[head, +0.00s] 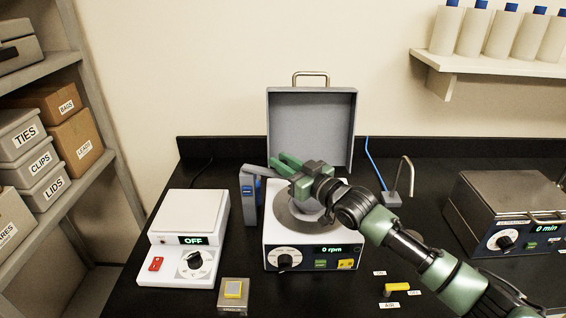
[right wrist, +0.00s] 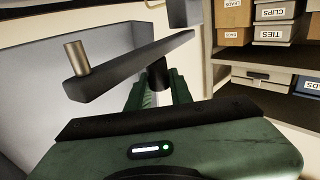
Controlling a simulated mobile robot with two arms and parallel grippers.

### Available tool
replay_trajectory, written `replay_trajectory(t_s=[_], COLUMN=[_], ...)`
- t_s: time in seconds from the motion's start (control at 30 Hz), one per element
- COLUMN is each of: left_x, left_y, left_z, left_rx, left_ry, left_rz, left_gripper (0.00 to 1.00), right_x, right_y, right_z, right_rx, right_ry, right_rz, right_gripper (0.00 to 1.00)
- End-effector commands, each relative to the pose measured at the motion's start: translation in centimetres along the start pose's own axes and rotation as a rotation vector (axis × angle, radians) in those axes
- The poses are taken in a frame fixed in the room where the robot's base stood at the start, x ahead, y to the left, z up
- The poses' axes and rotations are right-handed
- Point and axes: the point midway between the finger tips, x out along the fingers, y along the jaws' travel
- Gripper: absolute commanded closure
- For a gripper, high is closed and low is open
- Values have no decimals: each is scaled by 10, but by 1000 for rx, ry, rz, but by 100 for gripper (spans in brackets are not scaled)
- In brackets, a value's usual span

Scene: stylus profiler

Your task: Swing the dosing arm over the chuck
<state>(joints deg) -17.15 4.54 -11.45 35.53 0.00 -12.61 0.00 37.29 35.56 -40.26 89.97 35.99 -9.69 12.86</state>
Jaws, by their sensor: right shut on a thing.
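The spin coater (head: 310,262) stands mid-bench, its grey lid (head: 310,125) open and its display reading 0 rpm. The dosing arm (head: 254,171) is a grey bar on a post (head: 248,208) at the coater's left side. In the right wrist view the bar (right wrist: 125,69) has a metal nozzle (right wrist: 76,58) at one end and a dark peg (right wrist: 158,76) below it. My right gripper (head: 280,163) is shut on that peg, which is between its green fingers in the right wrist view (right wrist: 157,90). My left gripper is not in view.
A white hotplate (head: 180,215) reading OFF stands left. A small metal block (head: 233,300) with a yellow piece lies in front. A steel bath (head: 510,205) reading 0 min stands right. A yellow valve (head: 398,289) and a bent spout (head: 408,172) are between them.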

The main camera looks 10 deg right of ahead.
Motion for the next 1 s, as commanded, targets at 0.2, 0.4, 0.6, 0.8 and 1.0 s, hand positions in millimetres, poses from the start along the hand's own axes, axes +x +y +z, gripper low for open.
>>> replay_trajectory(t_s=[0.2, 0.4, 0.6, 0.8, 1.0], left_x=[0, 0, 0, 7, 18], left_y=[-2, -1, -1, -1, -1], left_z=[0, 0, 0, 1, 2], left_rx=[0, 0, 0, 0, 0], left_ry=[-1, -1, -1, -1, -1], left_rz=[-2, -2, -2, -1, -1], left_gripper=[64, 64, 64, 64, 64], right_x=[0, 0, 0, -19, -53], right_y=[2, 1, 1, 1, 1], right_z=[-3, -2, -1, 2, 3], right_rx=[-2, -1, -1, -1, -2], right_ry=[5, 4, 2, 1, 0], right_rz=[2, 2, 1, 1, 1], right_gripper=[100, 57, 57, 57, 57])
